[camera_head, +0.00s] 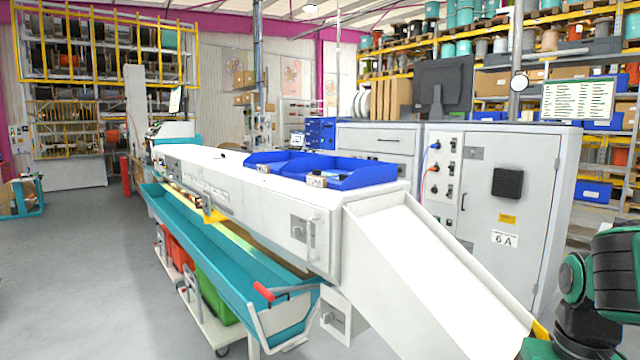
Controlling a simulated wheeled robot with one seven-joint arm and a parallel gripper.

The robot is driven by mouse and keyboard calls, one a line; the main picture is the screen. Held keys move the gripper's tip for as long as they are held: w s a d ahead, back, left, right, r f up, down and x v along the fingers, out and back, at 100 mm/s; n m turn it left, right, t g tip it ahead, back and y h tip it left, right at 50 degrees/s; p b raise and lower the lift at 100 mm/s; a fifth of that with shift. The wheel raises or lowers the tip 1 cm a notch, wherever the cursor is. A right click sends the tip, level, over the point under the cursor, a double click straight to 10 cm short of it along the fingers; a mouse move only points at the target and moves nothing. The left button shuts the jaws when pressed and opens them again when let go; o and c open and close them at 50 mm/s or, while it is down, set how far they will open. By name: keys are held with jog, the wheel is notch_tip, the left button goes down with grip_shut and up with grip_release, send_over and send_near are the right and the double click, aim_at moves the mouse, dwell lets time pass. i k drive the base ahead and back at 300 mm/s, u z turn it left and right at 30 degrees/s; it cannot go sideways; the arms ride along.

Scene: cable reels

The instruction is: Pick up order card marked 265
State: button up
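I cannot make out any card marked 265. Two small pale labelled items, a nearer one (316,180) and a farther one (263,169), sit at the front edges of the blue trays (352,180) on the white machine top. Their markings are too small to read. A white printed sheet or board (578,102) stands upright above the grey cabinet at the right, its text unreadable. Green and black links of my arm show at the lower right edge. My gripper's fingers are not visible.
A white sloping chute (440,275) runs down from the machine toward the lower right. A teal trough (222,262) with a red-ended handle lies along its front, above orange and green bins. A grey cabinet marked 6A (505,220) stands behind. Open floor lies at the left.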

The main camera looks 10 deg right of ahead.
aim_at(315, 172)
jog(key=k, duration=0.8)
jog(key=u, duration=0.45)
jog(key=i, duration=2.1)
jog(key=z, duration=0.65)
